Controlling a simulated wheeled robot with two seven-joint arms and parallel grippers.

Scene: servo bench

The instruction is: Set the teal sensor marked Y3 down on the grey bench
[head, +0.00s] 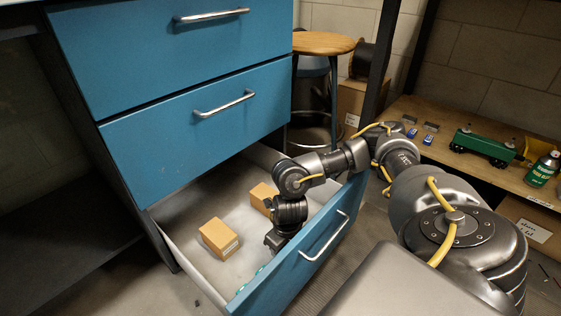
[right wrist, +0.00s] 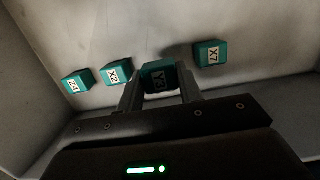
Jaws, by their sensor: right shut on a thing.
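The teal sensor marked Y3 (right wrist: 159,79) is between the fingers of my right gripper (right wrist: 160,88) in the right wrist view, and the gripper is shut on it. I cannot tell whether the sensor touches the drawer floor. In the head view my right gripper (head: 274,243) points down inside the open bottom drawer (head: 306,262) and hides Y3. Other teal blocks stand apart from it: Z1 (right wrist: 76,81) and X2 (right wrist: 117,72) on the left, X7 (right wrist: 209,54) on the right. My left gripper is out of view. I cannot make out the grey bench.
Two cardboard boxes (head: 219,238) (head: 262,198) lie in the drawer near my right arm. Blue closed drawers (head: 200,120) rise above it. A round wooden stool (head: 322,43) stands behind. A wooden shelf (head: 470,158) at right holds a green vehicle (head: 484,146) and a green can (head: 542,170).

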